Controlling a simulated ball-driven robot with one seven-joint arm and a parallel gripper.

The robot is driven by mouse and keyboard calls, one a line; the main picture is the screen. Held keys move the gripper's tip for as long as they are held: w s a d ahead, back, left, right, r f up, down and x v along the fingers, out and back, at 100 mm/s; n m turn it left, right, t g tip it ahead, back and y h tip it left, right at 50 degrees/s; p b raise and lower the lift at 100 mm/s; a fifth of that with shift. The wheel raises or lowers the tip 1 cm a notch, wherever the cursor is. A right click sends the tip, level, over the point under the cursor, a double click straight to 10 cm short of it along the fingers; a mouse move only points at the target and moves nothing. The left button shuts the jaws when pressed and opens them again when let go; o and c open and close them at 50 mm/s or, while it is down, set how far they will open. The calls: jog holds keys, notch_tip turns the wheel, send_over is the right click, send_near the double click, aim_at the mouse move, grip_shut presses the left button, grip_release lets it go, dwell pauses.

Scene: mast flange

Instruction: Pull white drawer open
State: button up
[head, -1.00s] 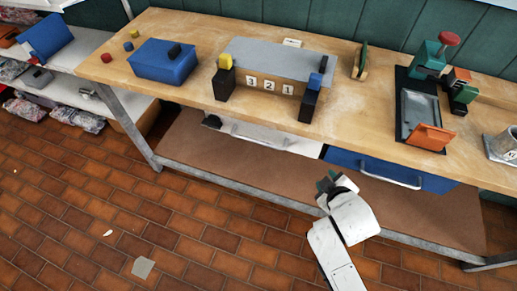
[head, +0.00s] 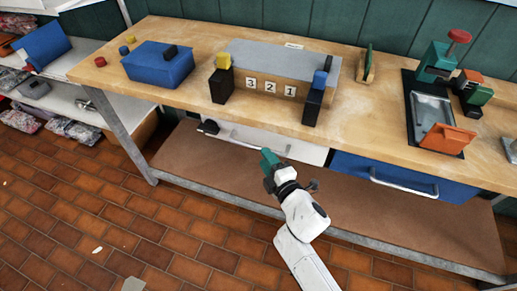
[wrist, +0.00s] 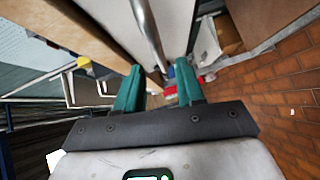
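The white drawer (head: 308,152) hangs under the wooden tabletop, left of a blue drawer. Its front looks level with the bench front. Its long metal bar handle (head: 240,143) runs across the front, and it also shows in the wrist view (wrist: 149,35). My gripper (head: 268,160) has green fingers and is at the right part of the handle. In the wrist view my gripper (wrist: 160,78) is open, its fingers apart, and the bar runs down toward the gap between them. I cannot tell whether the fingers touch the bar.
The blue drawer (head: 405,178) with its own handle (head: 400,184) is to the right. A brown lower shelf (head: 200,173) lies beneath the drawers. Numbered blocks (head: 270,87), a blue box (head: 157,64) and a grey tray (head: 432,108) sit on the tabletop. Brick floor in front is free.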

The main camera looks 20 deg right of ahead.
aim_at(259, 147)
jog(key=w, duration=0.4)
jog(key=w+f+b, duration=0.1)
jog(key=w, duration=0.1)
jog(key=shift+a, duration=0.3)
jog(key=shift+r, duration=0.1)
grip_shut()
